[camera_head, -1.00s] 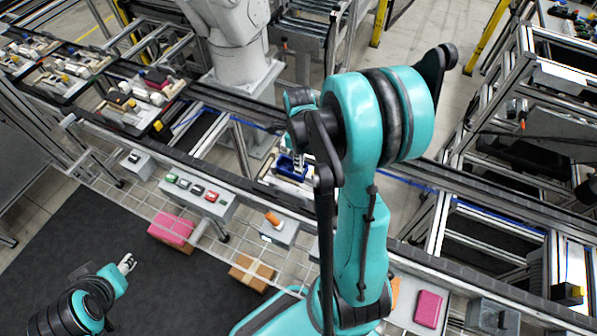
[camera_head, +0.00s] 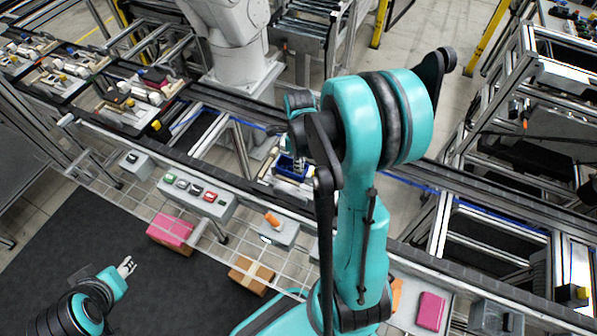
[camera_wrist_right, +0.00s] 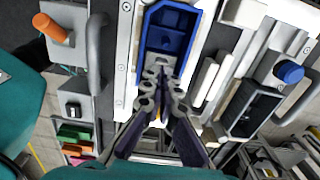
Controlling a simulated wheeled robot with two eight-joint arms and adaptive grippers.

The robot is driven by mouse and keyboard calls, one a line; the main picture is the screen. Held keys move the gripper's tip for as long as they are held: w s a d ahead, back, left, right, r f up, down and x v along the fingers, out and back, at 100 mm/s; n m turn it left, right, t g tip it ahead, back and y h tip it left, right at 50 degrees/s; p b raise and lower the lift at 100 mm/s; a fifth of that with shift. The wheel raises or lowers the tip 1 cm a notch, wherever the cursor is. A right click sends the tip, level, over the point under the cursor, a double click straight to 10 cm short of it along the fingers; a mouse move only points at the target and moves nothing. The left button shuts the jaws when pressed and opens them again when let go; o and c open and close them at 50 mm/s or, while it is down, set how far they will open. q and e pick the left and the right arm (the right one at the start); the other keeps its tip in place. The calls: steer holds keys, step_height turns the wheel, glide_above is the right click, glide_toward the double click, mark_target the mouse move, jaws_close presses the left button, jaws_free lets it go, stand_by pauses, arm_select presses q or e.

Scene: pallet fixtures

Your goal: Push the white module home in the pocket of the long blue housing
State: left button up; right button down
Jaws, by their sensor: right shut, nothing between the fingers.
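The long blue housing (camera_wrist_right: 179,18) lies lengthwise in a pale fixture in the right wrist view. Its open pocket faces the camera, and its lower part is covered by my fingers. It shows small and partly hidden in the head view (camera_head: 284,173). My right gripper (camera_wrist_right: 160,74) is shut and empty, its fingertips over the housing's lower part. A pale grey-white patch shows at the fingertips; I cannot tell whether it is the white module or finger metal. Touch and module depth are unclear. My left gripper (camera_head: 127,266) hangs over the dark floor mat, open and away from the housing.
A grey box with an orange handle (camera_wrist_right: 52,28) is at left. A button box (camera_head: 196,190) stands by the conveyor rail.

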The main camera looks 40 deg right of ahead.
step_height(320, 180, up, 7)
steer(key=p, duration=0.5)
stand_by(0.7)
